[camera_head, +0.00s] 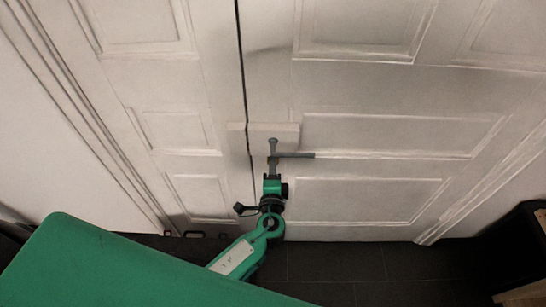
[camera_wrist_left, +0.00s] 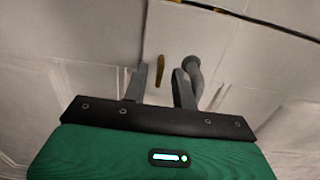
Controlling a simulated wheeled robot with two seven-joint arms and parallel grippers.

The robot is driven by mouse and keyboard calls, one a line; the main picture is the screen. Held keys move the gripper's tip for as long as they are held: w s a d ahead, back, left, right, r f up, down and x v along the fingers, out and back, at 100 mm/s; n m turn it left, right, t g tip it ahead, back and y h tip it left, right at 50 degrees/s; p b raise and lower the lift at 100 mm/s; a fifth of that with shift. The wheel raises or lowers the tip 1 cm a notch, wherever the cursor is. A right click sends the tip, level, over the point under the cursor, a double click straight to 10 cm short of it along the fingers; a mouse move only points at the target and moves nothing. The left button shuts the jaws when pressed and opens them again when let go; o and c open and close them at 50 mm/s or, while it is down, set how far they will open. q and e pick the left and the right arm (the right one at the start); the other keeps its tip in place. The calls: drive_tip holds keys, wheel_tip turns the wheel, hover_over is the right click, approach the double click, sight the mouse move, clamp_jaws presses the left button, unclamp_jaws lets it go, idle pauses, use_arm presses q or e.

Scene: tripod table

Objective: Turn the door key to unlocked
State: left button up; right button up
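A brass-coloured key (camera_wrist_left: 160,71) stands out from the pale lock area of the door, between the two fingers of my left gripper (camera_wrist_left: 160,78) in the wrist view. The fingers are apart, with a visible gap on each side of the key. In the head view my left gripper (camera_head: 272,170) is just below the pale lock plate (camera_head: 285,130), by the grey door handle (camera_head: 297,155). The key cannot be made out there. The handle's grey round stem (camera_wrist_left: 195,68) is close to the right finger in the wrist view. My right gripper is not in view.
The white panelled double door (camera_head: 370,130) fills the background, with a dark vertical gap (camera_head: 243,75) left of the handle. Dark floor (camera_head: 340,265) lies below. A dark piece of furniture (camera_head: 510,245) stands at the lower right.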

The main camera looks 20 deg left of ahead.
use_arm(q)
drive_tip(key=shift+x, duration=1.3)
clamp_jaws()
